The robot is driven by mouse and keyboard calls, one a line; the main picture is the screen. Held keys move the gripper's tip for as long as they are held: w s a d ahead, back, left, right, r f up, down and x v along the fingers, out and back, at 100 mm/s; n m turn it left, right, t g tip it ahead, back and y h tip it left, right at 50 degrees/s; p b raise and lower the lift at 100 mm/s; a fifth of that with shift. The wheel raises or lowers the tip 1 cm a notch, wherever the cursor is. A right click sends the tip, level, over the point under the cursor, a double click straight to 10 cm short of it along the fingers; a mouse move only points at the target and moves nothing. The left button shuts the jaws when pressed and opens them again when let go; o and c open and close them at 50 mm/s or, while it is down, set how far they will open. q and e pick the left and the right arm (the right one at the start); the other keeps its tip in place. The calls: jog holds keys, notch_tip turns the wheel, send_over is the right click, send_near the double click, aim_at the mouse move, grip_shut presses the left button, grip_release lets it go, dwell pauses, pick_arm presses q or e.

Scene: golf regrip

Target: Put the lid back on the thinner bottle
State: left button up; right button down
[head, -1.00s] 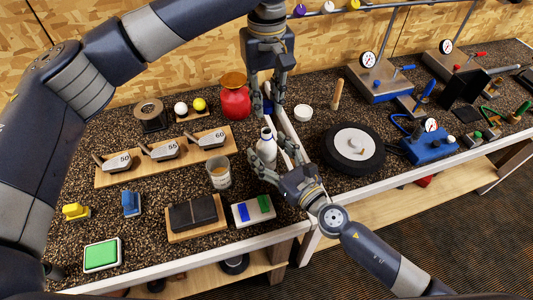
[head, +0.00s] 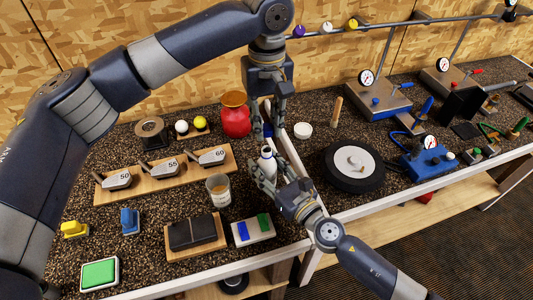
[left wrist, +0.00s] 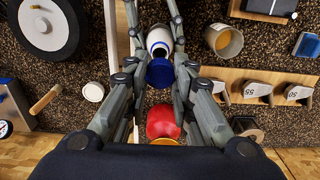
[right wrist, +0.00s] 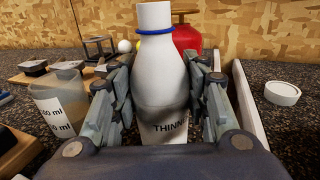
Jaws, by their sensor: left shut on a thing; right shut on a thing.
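The white thinner bottle (head: 267,158) stands upright, with a blue ring at its neck and "THINN" lettering in the right wrist view (right wrist: 162,95). My right gripper (head: 265,172) is shut around its body. In the left wrist view the bottle's open mouth (left wrist: 159,42) faces my left gripper. My left gripper (head: 267,132) is above the bottle, pointing down, shut on the blue lid (left wrist: 160,72). In that view the lid overlaps the near edge of the bottle's mouth; I cannot tell whether they touch.
A red vessel (head: 235,116) stands behind and left of the bottle. A glass cup (head: 218,190) is at its left front. A white round piece (head: 303,130) and a wheel (head: 354,165) lie to the right. A pale divider (head: 287,143) runs close beside the bottle.

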aim_at(267, 149)
pick_arm(q)
jog(key=shift+f, duration=1.8)
jog(key=shift+f, duration=0.9)
jog(key=shift+f, duration=0.55)
